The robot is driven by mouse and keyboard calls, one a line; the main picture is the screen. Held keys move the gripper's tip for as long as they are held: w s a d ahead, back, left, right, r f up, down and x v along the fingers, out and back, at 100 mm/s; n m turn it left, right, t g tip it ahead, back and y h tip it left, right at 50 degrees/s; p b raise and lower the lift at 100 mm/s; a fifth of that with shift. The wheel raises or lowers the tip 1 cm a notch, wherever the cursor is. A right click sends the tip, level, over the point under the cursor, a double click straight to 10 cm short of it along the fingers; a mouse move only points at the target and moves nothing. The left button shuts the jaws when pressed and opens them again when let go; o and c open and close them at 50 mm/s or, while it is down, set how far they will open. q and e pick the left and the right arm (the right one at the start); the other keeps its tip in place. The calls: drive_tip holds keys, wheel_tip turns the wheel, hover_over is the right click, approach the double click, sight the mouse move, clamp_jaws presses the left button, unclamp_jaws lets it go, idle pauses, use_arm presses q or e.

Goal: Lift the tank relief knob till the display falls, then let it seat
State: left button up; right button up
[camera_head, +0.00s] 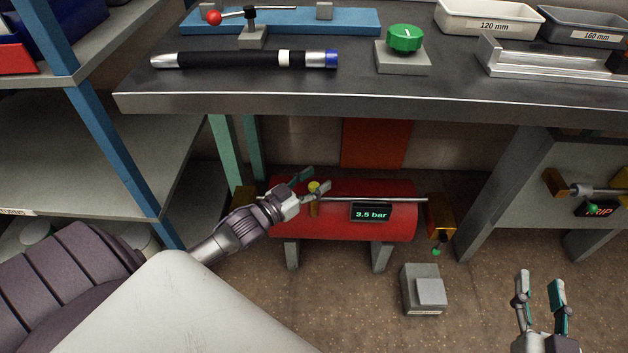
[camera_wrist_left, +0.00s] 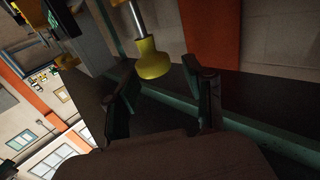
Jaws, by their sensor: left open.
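The red tank (camera_head: 400,228) stands on grey legs under the bench. Its small display (camera_head: 371,213) reads 3.5 bar. The yellow relief knob (camera_head: 314,187) is on top of the tank, near its left end. In the left wrist view the knob (camera_wrist_left: 152,62) sits on a metal stem, ahead of the gap between my fingers. My left gripper (camera_head: 318,180) is open around or just short of the knob; I cannot tell whether a finger touches it. It also shows in the left wrist view (camera_wrist_left: 162,82). My right gripper (camera_head: 540,283) is open and empty at lower right, away from the tank.
A metal rod (camera_head: 400,200) runs along the tank's front to a brass block (camera_head: 440,215). The bench edge (camera_head: 350,100) overhangs above. A grey pedal-like box (camera_head: 424,290) stands on the floor. A blue-posted shelf (camera_head: 115,120) is at left. A TRIP display (camera_head: 597,209) is at right.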

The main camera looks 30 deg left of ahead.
use_arm(q)
drive_tip(key=shift+s, duration=0.1)
drive_tip(key=v, duration=1.2)
